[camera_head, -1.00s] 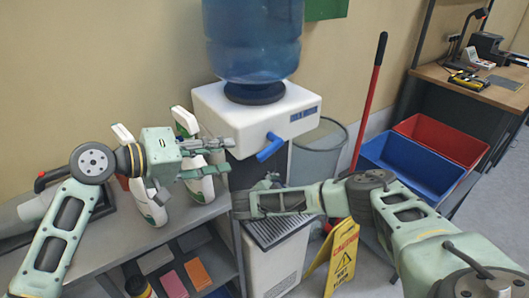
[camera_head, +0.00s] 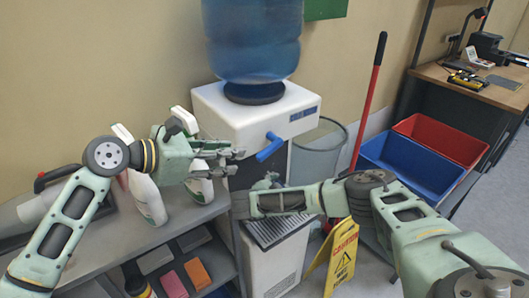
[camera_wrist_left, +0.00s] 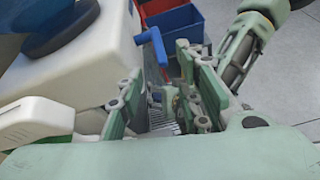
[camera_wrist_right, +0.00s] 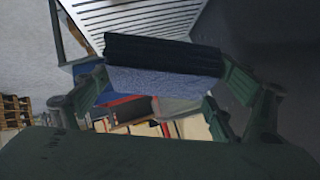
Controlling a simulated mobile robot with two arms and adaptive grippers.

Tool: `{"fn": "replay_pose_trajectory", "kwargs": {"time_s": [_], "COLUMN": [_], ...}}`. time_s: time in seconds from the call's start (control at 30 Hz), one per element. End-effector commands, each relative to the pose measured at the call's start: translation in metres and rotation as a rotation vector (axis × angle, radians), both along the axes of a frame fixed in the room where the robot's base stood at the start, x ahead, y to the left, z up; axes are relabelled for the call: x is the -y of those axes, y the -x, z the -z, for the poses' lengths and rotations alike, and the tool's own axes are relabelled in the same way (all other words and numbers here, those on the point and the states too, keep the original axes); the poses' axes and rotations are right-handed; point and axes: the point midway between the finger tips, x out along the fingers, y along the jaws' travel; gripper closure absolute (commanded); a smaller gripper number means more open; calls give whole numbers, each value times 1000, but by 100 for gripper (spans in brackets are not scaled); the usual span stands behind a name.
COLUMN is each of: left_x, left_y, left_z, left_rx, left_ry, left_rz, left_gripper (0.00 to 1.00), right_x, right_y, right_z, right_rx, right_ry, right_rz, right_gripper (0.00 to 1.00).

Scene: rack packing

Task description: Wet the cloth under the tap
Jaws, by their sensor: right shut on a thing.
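The white water dispenser (camera_head: 225,115) has a blue tap lever (camera_head: 269,147) on its front; the lever also shows in the left wrist view (camera_wrist_left: 152,45). My left gripper (camera_head: 238,161) is open and empty, just left of and slightly below the lever, apart from it. In the left wrist view its fingers (camera_wrist_left: 165,85) are spread. My right gripper (camera_head: 268,182) is below the tap, above the drip grille (camera_head: 275,231). In the right wrist view it is shut on a dark blue folded cloth (camera_wrist_right: 163,68). The cloth is mostly hidden in the head view.
White spray bottles (camera_head: 148,200) stand on the grey shelf unit (camera_head: 100,245) at left. A yellow wet-floor sign (camera_head: 342,255), a grey bin (camera_head: 318,155), a red-handled pole (camera_head: 370,100), and blue (camera_head: 410,165) and red (camera_head: 440,140) crates are at right.

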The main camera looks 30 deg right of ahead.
Motion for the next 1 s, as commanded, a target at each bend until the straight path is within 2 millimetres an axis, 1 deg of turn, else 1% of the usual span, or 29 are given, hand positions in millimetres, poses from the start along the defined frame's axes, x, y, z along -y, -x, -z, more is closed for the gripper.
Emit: {"fn": "replay_pose_trajectory", "kwargs": {"time_s": [0.03,0.13,0.27,0.37,0.47,0.7,0.8,1.0], "left_x": [0,1,3,9,23,69,84,104], "left_y": [0,-1,-1,-1,-2,-5,-7,-9], "left_z": [1,2,3,6,11,30,37,45], "left_rx": [-50,-129,-182,-195,-195,-193,-193,-192], "left_ry": [0,2,4,4,4,3,3,4], "left_rz": [-21,-54,-75,-80,-79,-78,-79,-78], "left_gripper": [67,67,67,67,67,67,67,67], "right_x": [0,0,0,0,0,0,0,0], "right_y": [0,0,0,0,0,0,0,0], "right_z": [0,0,0,0,0,0,0,0], "right_rx": [0,0,0,0,0,0,0,0], "right_ry": [0,0,0,0,0,0,0,0], "right_rz": [0,0,0,0,0,0,0,0], "right_gripper": [32,32,32,32,32,32,32,32]}}
